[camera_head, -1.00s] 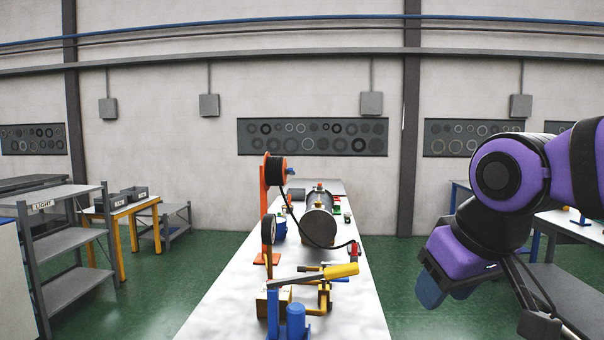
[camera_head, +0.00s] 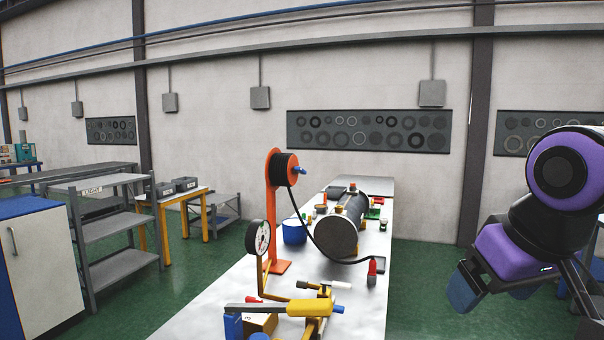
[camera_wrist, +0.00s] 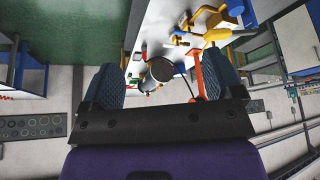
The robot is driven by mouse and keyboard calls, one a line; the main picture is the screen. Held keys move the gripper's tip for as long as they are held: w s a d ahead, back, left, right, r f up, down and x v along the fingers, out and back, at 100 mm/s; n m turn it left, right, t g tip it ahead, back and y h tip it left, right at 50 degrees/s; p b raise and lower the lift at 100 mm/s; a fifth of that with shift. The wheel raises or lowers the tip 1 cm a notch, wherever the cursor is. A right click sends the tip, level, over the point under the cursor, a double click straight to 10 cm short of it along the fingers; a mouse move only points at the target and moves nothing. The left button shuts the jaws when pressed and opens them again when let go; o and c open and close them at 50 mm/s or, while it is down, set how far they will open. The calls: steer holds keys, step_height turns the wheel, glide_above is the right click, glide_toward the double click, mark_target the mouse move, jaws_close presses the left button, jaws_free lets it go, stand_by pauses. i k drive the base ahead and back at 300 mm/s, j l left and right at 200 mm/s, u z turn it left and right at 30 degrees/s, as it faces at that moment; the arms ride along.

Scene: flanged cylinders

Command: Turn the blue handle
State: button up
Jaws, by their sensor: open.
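A small blue handle (camera_head: 299,169) sticks out to the right of a black reel (camera_head: 279,168) on an upright orange stand (camera_head: 272,215). My gripper (camera_head: 490,293) is at the right, well apart from both blue parts. In the wrist view its two fingers (camera_wrist: 164,82) are spread wide with nothing held between them. The orange stand shows there behind the right finger, and the handle cannot be made out.
The white bench (camera_head: 215,310) runs away from me. It bears a dark cylinder (camera_head: 337,237), a dial gauge (camera_head: 258,238), a blue cup (camera_head: 294,231) and a black cable. Grey shelves (camera_head: 110,228) stand at left. Floor at the bench's right looks open.

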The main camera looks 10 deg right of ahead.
mark_target(296, 169)
steer(key=i+l+u, duration=0.15)
steer(key=l+u, duration=0.3)
steer(key=i+l+u, duration=0.1)
steer(key=l+u, duration=0.15)
steer(key=u, duration=0.25)
steer(key=l+u, duration=0.25)
steer(key=l, duration=0.95)
steer(key=l+u, duration=0.2)
steer(key=l, duration=1.65)
steer(key=k+l, duration=0.15)
steer(key=l, duration=0.45)
